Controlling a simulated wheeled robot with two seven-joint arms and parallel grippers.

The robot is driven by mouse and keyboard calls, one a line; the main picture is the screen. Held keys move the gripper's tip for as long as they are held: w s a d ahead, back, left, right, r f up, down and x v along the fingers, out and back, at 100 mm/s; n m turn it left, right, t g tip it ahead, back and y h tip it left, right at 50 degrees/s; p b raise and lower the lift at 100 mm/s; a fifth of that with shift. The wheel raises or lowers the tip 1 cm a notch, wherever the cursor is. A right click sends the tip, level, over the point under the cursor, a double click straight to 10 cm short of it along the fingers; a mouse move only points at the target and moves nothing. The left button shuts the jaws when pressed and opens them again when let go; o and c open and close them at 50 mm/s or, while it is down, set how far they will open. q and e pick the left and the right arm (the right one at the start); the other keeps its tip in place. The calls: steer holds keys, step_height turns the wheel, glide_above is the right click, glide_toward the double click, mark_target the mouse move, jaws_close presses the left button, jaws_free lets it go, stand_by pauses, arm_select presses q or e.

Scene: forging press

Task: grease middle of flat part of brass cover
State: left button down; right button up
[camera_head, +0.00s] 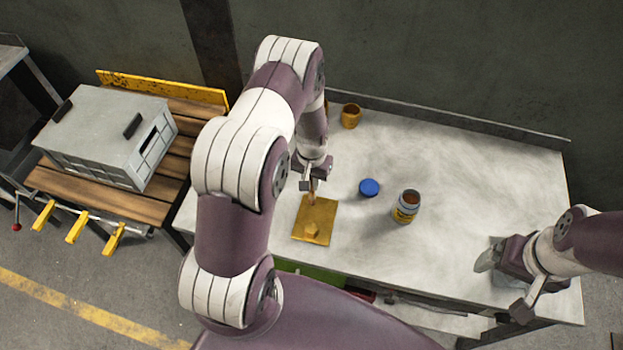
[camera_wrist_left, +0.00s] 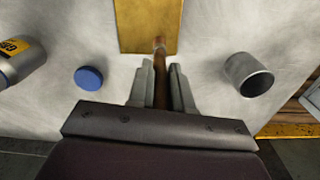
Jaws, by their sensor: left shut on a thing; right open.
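The brass cover (camera_head: 325,213) is a flat yellow plate on the workbench with a small raised block near its front edge. It also shows at the top of the left wrist view (camera_wrist_left: 150,25). My left gripper (camera_head: 309,184) is shut on a thin brown stick-like tool, likely a brush (camera_wrist_left: 159,62), over the cover's back edge. The tool's tip is at or just above the plate; I cannot tell if it touches. An open can (camera_head: 404,211) with brown contents stands right of the cover. My right gripper (camera_head: 484,260) is open and empty at the bench's right end.
A blue lid (camera_head: 369,187) lies between cover and can. An orange-brown cup (camera_head: 351,118) stands at the back. A grey metal cup (camera_wrist_left: 250,74) shows in the wrist view. A grey crate (camera_head: 100,130) sits on a wooden bench at left. The bench's right half is mostly clear.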

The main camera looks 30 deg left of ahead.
arm_select(q)
steer(key=shift+f, duration=0.3)
steer(key=shift+s, duration=0.1)
